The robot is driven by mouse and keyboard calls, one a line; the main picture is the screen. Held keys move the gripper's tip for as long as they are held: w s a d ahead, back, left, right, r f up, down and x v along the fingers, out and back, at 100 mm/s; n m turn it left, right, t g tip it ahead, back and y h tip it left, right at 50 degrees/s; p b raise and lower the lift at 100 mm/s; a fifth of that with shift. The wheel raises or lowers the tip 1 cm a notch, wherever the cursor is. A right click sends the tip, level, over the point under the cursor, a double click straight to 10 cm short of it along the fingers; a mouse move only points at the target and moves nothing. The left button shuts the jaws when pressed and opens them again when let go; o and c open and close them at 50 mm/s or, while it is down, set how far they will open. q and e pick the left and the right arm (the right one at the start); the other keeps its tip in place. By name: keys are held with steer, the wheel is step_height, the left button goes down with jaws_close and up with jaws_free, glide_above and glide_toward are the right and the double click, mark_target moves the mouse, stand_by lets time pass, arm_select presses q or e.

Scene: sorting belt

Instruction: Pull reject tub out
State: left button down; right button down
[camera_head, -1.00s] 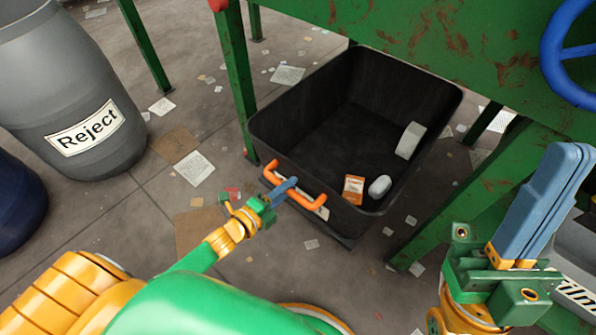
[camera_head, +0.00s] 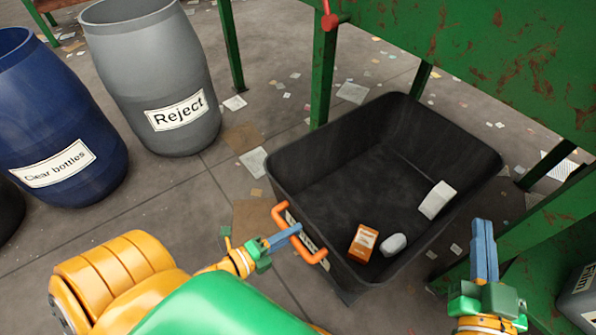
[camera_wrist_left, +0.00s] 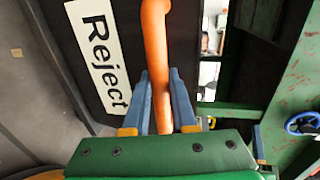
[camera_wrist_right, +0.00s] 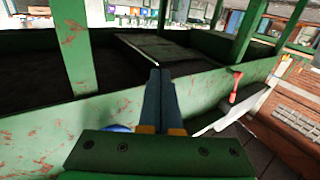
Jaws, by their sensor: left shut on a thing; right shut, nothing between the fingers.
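The black reject tub (camera_head: 345,170) stands on the floor beside the green frame, with an orange handle and a label on its near side. Inside lie an orange box (camera_head: 363,243), a white rounded item (camera_head: 393,244) and a pale block (camera_head: 437,200). My left gripper (camera_head: 291,233) is shut on the orange handle (camera_head: 310,247). In the left wrist view its fingers (camera_wrist_left: 161,100) close around the handle (camera_wrist_left: 156,50) beside the Reject label (camera_wrist_left: 97,55). My right gripper (camera_head: 484,230) is shut and empty, raised right of the tub. Its fingers touch in the right wrist view (camera_wrist_right: 162,95).
A grey Reject barrel (camera_head: 155,75) and a blue Clear bottles barrel (camera_head: 60,125) stand at left. The green frame (camera_head: 480,60) and its legs stand behind and right of the tub. Paper scraps litter the floor. Floor left of the tub is mostly open.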

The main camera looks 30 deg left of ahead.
arm_select(q)
steer(key=shift+s+a, duration=0.1)
steer(key=shift+s, duration=0.15)
arm_select(e)
steer(key=shift+f, duration=0.3)
arm_select(q)
steer(key=c, duration=0.7)
jaws_free()
steer(key=shift+c, duration=0.2)
steer(key=p+v, duration=0.1)
steer(key=v, duration=0.6)
steer(key=shift+p, duration=0.3)
arm_select(e)
steer(key=s+d+f+g+h, duration=0.1)
steer(key=s+f+g, duration=0.3)
steer(key=f, duration=0.6)
steer(key=d+g, duration=0.1)
steer(key=g, duration=0.1)
steer(key=shift+m+g+h, duration=0.3)
steer(key=shift+g+h, duration=0.1)
steer(key=shift+d+f, duration=0.1)
